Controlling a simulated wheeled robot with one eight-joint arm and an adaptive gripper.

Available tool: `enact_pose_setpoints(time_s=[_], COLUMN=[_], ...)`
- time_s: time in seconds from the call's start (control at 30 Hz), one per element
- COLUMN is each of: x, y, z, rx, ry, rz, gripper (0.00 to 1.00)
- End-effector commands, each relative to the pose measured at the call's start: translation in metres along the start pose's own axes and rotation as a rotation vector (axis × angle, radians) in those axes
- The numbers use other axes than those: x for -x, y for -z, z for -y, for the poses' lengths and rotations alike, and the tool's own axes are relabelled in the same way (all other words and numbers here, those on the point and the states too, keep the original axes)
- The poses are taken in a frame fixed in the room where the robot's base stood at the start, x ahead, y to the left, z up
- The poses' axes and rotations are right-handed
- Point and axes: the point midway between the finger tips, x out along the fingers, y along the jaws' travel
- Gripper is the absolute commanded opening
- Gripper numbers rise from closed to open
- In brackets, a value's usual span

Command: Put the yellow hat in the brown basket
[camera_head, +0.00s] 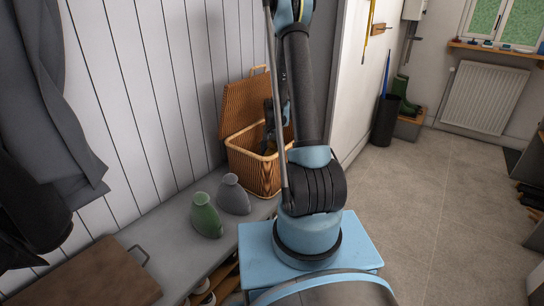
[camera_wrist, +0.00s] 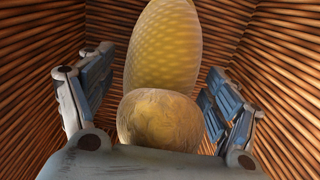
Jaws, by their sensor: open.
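The brown basket (camera_head: 250,172) is wicker and stands on the grey bench with its lid open against the wall. My gripper (camera_head: 268,138) reaches down into it, partly hidden by the basket's rim and my arm. In the wrist view, woven brown walls surround my gripper (camera_wrist: 158,65), whose two fingers are spread apart. The yellow hat (camera_wrist: 165,45), a textured yellow oval with a rounder part nearer the camera, lies inside the basket between and beyond the fingers. A gap shows on each side of it. The hat is not visible in the head view.
A green vase-like object (camera_head: 206,216) and a grey one (camera_head: 234,196) stand on the bench in front of the basket. A brown board (camera_head: 90,275) lies at the near left. Dark clothes (camera_head: 55,130) hang at left.

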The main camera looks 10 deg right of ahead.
Motion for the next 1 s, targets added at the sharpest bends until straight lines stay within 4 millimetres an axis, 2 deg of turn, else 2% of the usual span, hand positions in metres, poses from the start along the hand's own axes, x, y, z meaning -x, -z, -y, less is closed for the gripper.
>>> enact_pose_setpoints(time_s=[0.27, 0.8, 1.0], x=[0.016, 0.092, 0.113], y=[0.0, -0.001, 0.0], z=[0.0, 0.0, 0.0], rx=[0.0, 0.0, 0.0], ry=[0.0, 0.0, 0.0], rz=[0.0, 0.0, 0.0], gripper=[0.82, 0.82, 0.82])
